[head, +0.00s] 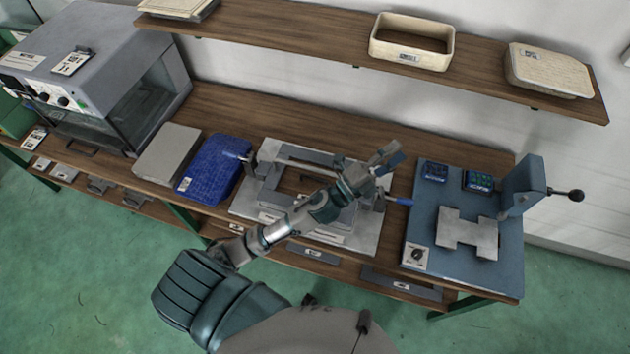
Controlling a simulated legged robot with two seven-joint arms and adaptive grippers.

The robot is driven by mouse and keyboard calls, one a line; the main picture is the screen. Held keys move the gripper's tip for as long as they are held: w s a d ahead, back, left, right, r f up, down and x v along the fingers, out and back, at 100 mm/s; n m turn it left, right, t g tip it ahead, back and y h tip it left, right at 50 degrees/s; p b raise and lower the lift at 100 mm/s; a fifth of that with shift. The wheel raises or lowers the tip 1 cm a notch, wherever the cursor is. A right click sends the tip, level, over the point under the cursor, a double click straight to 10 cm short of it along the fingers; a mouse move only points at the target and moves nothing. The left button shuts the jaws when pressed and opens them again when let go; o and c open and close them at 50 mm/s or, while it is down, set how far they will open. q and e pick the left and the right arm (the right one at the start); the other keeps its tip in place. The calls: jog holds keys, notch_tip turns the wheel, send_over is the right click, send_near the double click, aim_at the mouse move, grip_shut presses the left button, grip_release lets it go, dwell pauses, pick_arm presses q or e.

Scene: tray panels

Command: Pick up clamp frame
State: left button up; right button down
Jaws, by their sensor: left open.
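The clamp frame (270,186), a grey rectangular frame with an open middle, lies on a flat light-grey plate (245,208) on the wooden bench. A blue-handled lever shows at its left end and another at its right. My left gripper (391,158) is open over the right end of the frame, with nothing visible between its fingers. Whether it touches the frame I cannot tell. My left forearm crosses in front of the frame and hides part of its middle and right side. My right gripper is not in view.
A blue textured pad (212,170) and a grey block (168,153) lie left of the frame. A grey machine (95,65) stands further left. A blue press fixture (475,262) with a lever stands right. A shelf (300,38) with trays overhangs the back.

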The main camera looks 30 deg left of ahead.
pick_arm(q)
jog(key=s+d+r+m+g+h, duration=0.25)
jog(key=d+m+g+h, duration=0.35)
jog(key=m, duration=0.4)
jog(key=m+g+y, duration=1.4)
jog(key=m+y, duration=0.3)
jog(key=m, duration=0.3)
send_over(313, 169)
notch_tip(313, 169, down, 9)
jog(key=f, duration=0.6)
jog(key=f+p, duration=0.1)
jog(key=f, duration=0.5)
jog(key=shift+w+a, duration=0.15)
jog(key=shift+w, duration=0.05)
jog(key=shift+f, duration=0.3)
jog(key=f, duration=0.1)
jog(key=f+p, duration=0.1)
jog(key=f, duration=0.2)
jog(key=shift+d+f, duration=0.15)
jog(key=shift+d, duration=0.15)
jog(key=shift+f, duration=0.3)
jog(key=shift+a, duration=0.25)
grip_shut()
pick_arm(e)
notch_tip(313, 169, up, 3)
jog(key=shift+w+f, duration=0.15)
